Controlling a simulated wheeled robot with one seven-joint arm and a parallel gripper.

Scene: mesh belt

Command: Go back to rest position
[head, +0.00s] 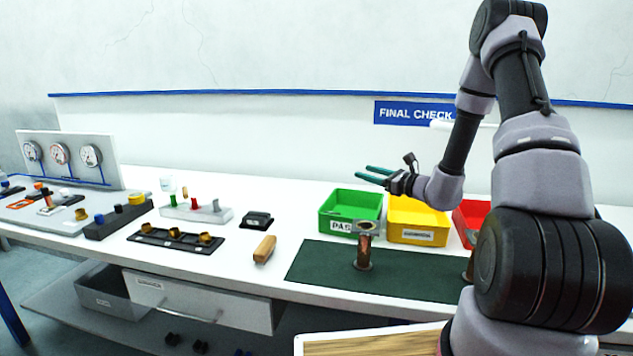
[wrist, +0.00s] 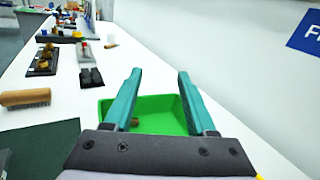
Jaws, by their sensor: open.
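My gripper (head: 368,175) is held in the air above the back of the bench, by the green bin, with its fingers pointing left. In the wrist view my gripper (wrist: 160,85) shows two teal fingers spread apart, with nothing between them. The green bin (head: 349,225) stands on the white bench below my gripper, and it also shows under the fingers in the wrist view (wrist: 152,102). A small brown piece lies inside it.
A yellow bin (head: 417,238) and a red bin (head: 463,232) stand right of the green one. A metal part (head: 364,250) stands upright on the dark green mat (head: 320,265). A wooden-handled brush (head: 264,249), black block (head: 257,220) and trays lie left. Air left of my gripper is clear.

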